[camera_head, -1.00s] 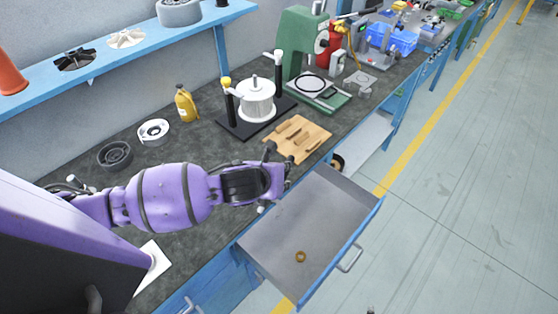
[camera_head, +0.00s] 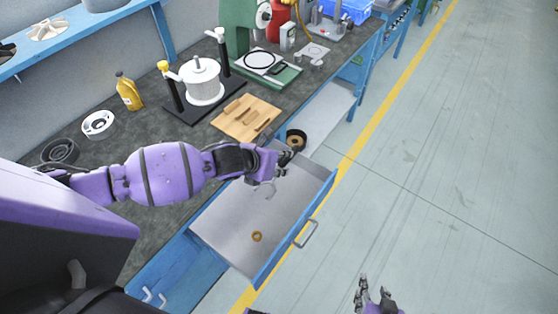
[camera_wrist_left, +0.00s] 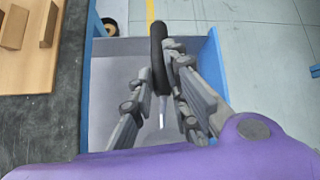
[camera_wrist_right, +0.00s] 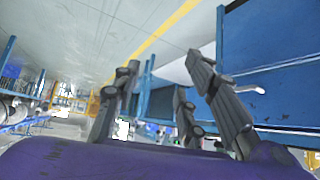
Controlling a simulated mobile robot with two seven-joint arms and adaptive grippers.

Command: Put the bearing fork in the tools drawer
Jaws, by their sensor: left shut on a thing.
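My left gripper (camera_head: 282,165) is shut on the bearing fork, above the far part of the open tools drawer (camera_head: 225,222). The fork's dark handle (camera_wrist_left: 157,42) stands between the fingers in the left wrist view, and its thin metal end (camera_wrist_left: 162,112) points down over the grey drawer floor. In the head view the pale fork end (camera_head: 270,187) hangs below the fingers. The fingers hide part of the fork. A small brown ring (camera_head: 257,236) lies in the drawer. My right gripper (camera_head: 375,297) is empty, its fingers apart in the right wrist view (camera_wrist_right: 155,100).
A wooden holder board (camera_head: 238,121) lies on the bench behind the drawer. A black fixture with a white housing (camera_head: 203,82) stands beyond it. A dark roll (camera_head: 296,139) sits just past the drawer's far corner. The floor to the right is clear.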

